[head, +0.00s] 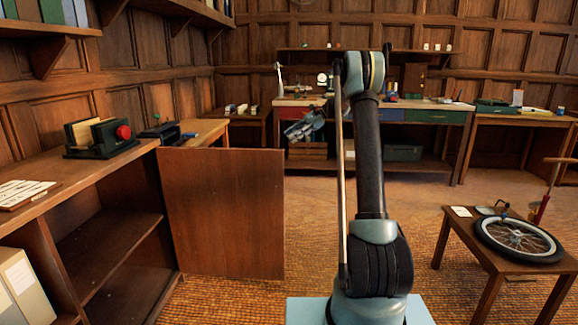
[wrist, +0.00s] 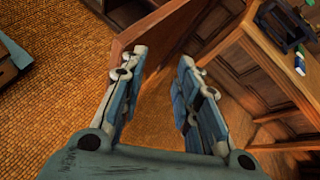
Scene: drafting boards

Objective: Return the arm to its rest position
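My arm stands upright in the middle of the head view, bent at the top. My gripper (head: 300,130) hangs out to the left of the upper arm, in mid-air above the floor. In the wrist view my gripper (wrist: 163,57) has its two blue-grey fingers apart, with nothing between them. The brown cabinet door (head: 225,212) stands open in the head view, left of my arm. Its panel also shows in the wrist view (wrist: 145,30), beyond the fingertips; the distance to it is hard to tell.
A low wooden cabinet (head: 110,235) with open shelves runs along the left, with a dark device (head: 100,138) on top. A small table (head: 487,258) with a spoked wheel (head: 517,238) stands at right. A workbench (head: 425,105) stands at the back. Woven floor (head: 255,300) is clear between.

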